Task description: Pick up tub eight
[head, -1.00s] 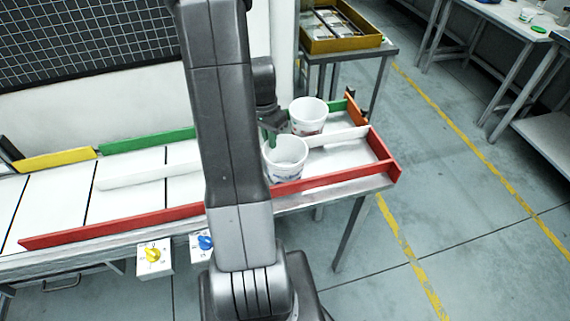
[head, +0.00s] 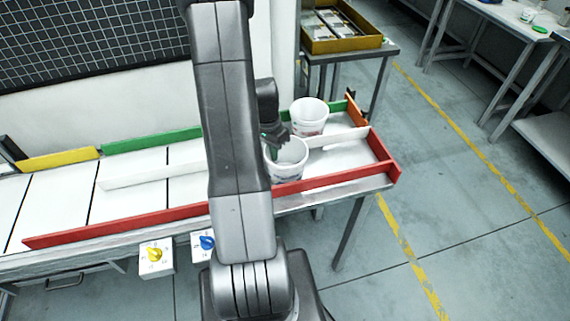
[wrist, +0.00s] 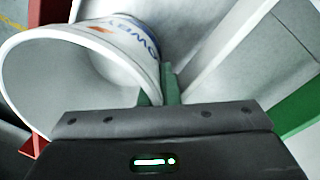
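Two white tubs stand at the right end of the bench. The near tub (head: 288,165) is in the front lane behind the red rail; the far tub (head: 310,118) is in the back lane. I cannot read a number on either. My gripper (head: 277,143) is at the near tub's rim, at its back left. In the wrist view a tub (wrist: 128,35) shows its open mouth and part of a printed label. Green fingers of my gripper (wrist: 158,92) show on both sides of its wall, one inside and one outside. How tightly they close on the wall is unclear.
A red rail (head: 330,179) runs along the front, a white divider (head: 338,138) between the lanes, and an orange rail (head: 357,110) at the right end. Yellow (head: 155,254) and blue (head: 206,242) knobs sit on the bench front. A yellow tray (head: 342,40) stands behind.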

